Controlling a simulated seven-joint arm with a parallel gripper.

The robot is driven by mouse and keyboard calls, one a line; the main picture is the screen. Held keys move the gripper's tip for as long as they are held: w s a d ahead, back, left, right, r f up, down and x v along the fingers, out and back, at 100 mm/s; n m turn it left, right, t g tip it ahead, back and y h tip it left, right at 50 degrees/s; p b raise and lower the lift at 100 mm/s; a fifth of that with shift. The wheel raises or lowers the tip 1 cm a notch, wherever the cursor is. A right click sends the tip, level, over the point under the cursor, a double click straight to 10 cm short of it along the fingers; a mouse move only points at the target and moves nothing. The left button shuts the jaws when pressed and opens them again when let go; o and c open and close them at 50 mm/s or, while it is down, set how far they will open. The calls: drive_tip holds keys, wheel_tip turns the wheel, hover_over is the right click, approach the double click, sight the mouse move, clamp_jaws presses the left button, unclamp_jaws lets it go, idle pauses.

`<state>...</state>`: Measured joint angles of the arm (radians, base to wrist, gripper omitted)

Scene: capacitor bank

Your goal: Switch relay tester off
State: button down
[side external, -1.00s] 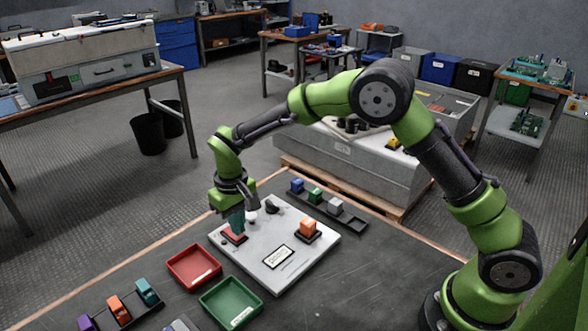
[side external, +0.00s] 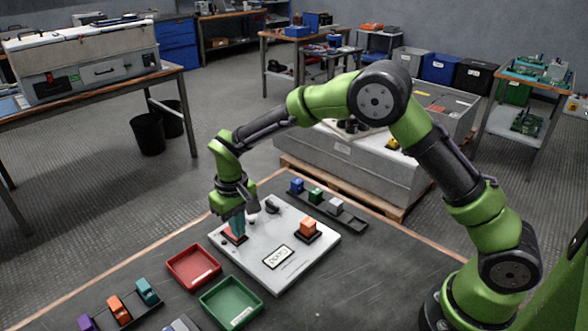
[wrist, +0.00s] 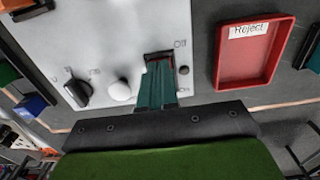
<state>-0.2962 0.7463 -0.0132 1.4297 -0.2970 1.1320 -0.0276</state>
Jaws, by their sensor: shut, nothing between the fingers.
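The relay tester is a pale flat panel (side external: 285,250) lying on the dark table. Its red switch (side external: 231,237) sits at the panel's left corner in the side view. In the wrist view the switch's dark recess (wrist: 153,57) lies beside small "Off" and "On" markings. My gripper (side external: 238,234) points down at the switch with its teal fingers shut and empty. In the wrist view the fingers (wrist: 157,66) cover most of the switch, so its tilt is hidden and contact cannot be told. A white round lamp (wrist: 120,90) and a black knob (wrist: 77,93) sit beside it.
An orange block (side external: 308,226) sits on the panel near a small label or display (side external: 278,255). A red "Reject" tray (side external: 194,281) and a green tray (side external: 231,315) lie close by. Racks with coloured blocks (side external: 316,196) stand behind and at front left.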

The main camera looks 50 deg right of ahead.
drive_tip(key=shift+f, duration=0.55)
drive_tip(key=shift+r, duration=3.55)
drive_tip(key=shift+f, duration=0.15)
